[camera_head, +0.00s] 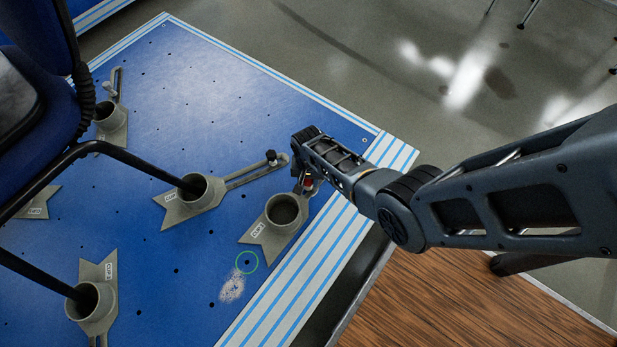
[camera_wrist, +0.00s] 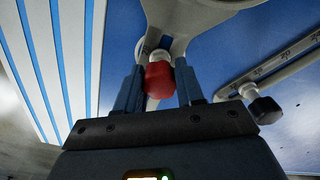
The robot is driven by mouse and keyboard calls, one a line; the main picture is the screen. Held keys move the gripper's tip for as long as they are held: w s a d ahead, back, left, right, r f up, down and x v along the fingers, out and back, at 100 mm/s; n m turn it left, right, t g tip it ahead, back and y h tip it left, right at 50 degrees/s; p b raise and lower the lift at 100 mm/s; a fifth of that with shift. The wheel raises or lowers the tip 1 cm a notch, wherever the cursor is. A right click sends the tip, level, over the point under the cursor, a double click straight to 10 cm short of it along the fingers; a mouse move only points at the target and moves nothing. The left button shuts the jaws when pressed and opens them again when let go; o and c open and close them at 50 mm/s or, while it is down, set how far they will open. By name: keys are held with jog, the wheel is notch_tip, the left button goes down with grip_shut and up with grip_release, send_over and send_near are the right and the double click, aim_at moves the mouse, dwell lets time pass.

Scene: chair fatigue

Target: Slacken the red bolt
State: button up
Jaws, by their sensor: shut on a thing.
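The red bolt (camera_wrist: 158,78) has a rounded red head and sits between the two fingers of my gripper (camera_wrist: 158,90) in the wrist view. The fingers are shut on it from both sides. The bolt is at the slotted arm of a grey clamp with a round cup (camera_head: 285,211), near the right edge of the blue plate. In the head view my gripper (camera_head: 307,183) reaches down beside that cup, and only a small bit of red shows there. My arm hides part of the clamp's slotted end.
The blue plate (camera_head: 190,262) has rows of small holes. Other grey clamps stand on it, one with a dark knob (camera_wrist: 265,110) close by on the right in the wrist view. A chair with black legs (camera_head: 125,157) stands at the left. A green circle (camera_head: 247,262) marks a hole.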

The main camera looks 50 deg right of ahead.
jog(key=n, duration=0.4)
dwell(0.4)
jog(key=n, duration=0.4)
jog(key=o, duration=1)
jog(key=shift+o, duration=0.2)
